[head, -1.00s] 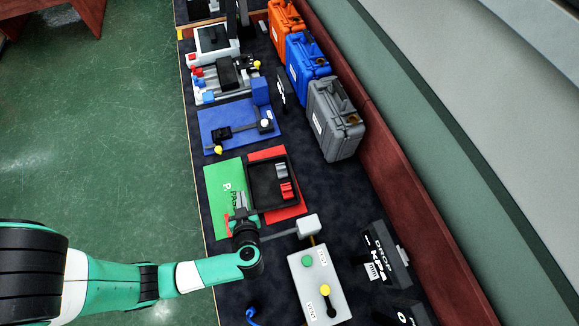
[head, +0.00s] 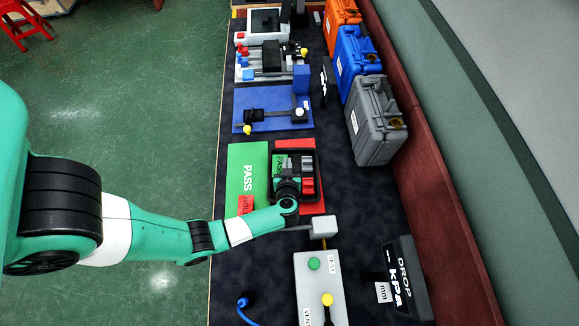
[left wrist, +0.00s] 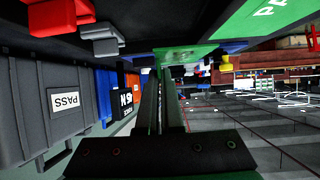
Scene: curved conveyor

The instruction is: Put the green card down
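The green card (head: 279,164) shows at the tip of my left gripper (head: 286,180), over the black tray (head: 316,152) in the head view. In the left wrist view the card (left wrist: 188,54) is at the ends of the two long fingers (left wrist: 163,76), which are close together on it. The gap between card and tray floor cannot be judged. My arm hides part of the tray's near side. My right gripper is in neither view.
The green PASS mat (head: 247,165) has a red card (head: 245,204) at its near end. A red mat (head: 315,205) lies under the tray. A grey block (head: 307,163) and a red block (head: 308,185) sit in the tray's right side. A button box (head: 315,280) stands nearer.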

